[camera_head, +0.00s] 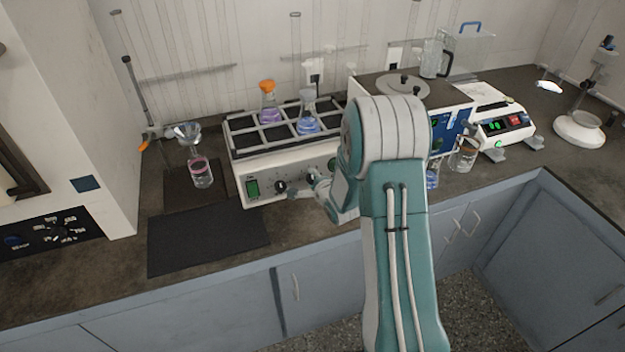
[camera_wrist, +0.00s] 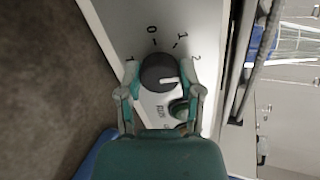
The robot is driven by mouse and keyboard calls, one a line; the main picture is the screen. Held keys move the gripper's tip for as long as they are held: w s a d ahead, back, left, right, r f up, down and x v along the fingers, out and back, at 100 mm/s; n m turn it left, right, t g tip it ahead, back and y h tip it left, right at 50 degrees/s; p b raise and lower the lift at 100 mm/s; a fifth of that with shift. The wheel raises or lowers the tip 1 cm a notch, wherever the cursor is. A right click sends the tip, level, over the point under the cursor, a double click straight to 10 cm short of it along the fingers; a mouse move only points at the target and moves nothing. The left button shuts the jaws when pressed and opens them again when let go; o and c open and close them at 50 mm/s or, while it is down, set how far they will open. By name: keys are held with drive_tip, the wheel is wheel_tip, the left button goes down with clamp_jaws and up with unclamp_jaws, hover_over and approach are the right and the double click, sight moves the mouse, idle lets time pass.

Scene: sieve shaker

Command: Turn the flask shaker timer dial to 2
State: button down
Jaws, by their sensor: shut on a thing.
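The flask shaker (camera_head: 262,150) is a white box with a dark rack on top that holds flasks. My gripper (camera_wrist: 161,76) is shut on the dial, one finger on each side. In the head view, my gripper (camera_head: 304,188) is at the front panel, partly hidden by my arm.
On the counter, a flask with a funnel (camera_head: 200,172) stands left of the shaker. A white box with a round lid (camera_head: 440,98) stands to the right. A dark mat (camera_head: 205,240) lies bare in front.

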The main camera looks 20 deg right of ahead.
drive_tip(key=shift+c, duration=1.3)
unclamp_jaws()
drive_tip(key=shift+d+f, duration=0.15)
drive_tip(key=v, duration=1.1)
drive_tip(key=shift+s, duration=0.4)
